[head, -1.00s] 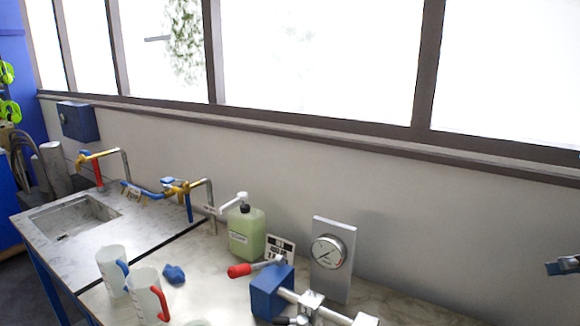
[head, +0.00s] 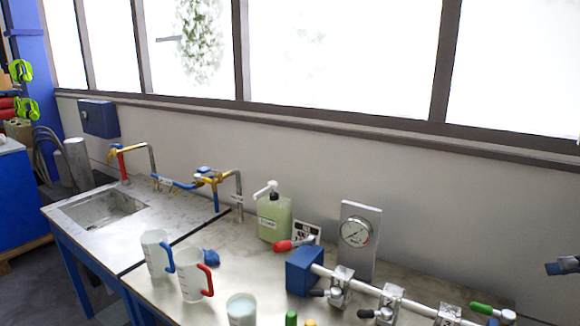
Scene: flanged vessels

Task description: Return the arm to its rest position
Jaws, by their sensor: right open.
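My right gripper (head: 562,268) shows only in part at the right edge of the head view, in front of the grey wall and apart from the bench. It looks empty, and its fingers are open. The rest of the right arm is out of view. My left gripper and arm are not in view.
The bench (head: 165,288) carries a sink (head: 105,209), jugs with a blue handle (head: 155,253) and a red handle (head: 194,283), a green soap bottle (head: 274,218), a gauge (head: 355,232) and a blue block with a valved pipe (head: 304,271). Windows line the wall.

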